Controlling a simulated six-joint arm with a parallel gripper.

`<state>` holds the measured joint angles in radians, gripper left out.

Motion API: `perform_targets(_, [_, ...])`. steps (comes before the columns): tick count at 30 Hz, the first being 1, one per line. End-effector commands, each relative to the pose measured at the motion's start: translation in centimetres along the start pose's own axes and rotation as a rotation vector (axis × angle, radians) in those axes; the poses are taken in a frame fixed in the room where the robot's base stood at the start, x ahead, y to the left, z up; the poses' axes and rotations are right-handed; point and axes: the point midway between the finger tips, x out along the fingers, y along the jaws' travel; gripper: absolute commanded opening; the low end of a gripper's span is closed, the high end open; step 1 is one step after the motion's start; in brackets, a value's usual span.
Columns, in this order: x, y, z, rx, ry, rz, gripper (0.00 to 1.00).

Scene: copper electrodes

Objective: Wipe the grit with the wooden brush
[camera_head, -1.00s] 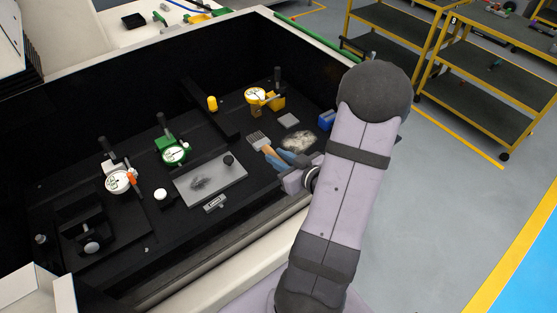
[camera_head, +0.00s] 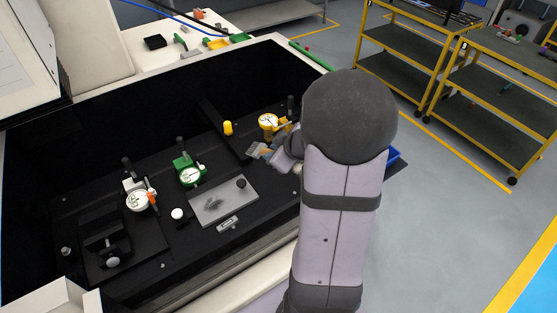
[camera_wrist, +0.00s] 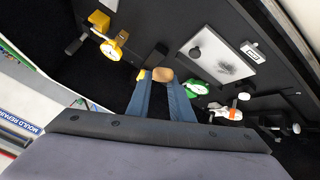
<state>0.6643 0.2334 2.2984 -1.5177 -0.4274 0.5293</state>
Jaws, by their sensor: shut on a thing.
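The wooden brush (camera_head: 263,153) is held in my gripper (camera_head: 275,156), with its pale bristles to the left in the head view. The wrist view shows its tan part (camera_wrist: 162,74) between the blue fingertips of my gripper (camera_wrist: 161,82), which are shut on it. The brush appears above the black work surface, apart from the grit. The grit (camera_head: 213,204) is a dark smudge on a grey plate (camera_head: 235,206) to the lower left of the brush. It also shows as a dark patch (camera_wrist: 228,68) on the pale plate in the wrist view. My arm hides the area right of the brush.
A black knob (camera_head: 241,182) stands on the plate. A yellow gauge (camera_head: 268,121) is behind the brush, a green gauge (camera_head: 189,174) left of the plate, and a white gauge (camera_head: 137,200) farther left. Dark walls enclose the surface.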

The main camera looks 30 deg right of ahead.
Motion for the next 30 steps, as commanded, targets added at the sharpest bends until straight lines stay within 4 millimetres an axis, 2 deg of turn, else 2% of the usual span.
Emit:
perform_targets(1, [-0.2, 0.3, -0.8, -0.039, -0.007, -0.014, 0.0])
perform_targets(6, [-0.2, 1.2, -1.9, -0.175, -0.041, -0.061, 0.0])
perform_targets(13, [0.4, 3.0, -1.8, -0.407, -0.086, -0.122, 0.0])
perform_targets(17, [1.2, 6.0, 0.3, -0.592, -0.123, -0.141, 0.0])
perform_targets(21, [1.3, 10.2, 3.2, -0.752, -0.162, -0.13, 0.0])
perform_targets(27, [0.1, 16.5, 6.9, -0.927, -0.23, -0.079, 0.0])
perform_targets(30, [-0.8, 18.6, 8.7, -0.993, -0.278, -0.042, 0.0])
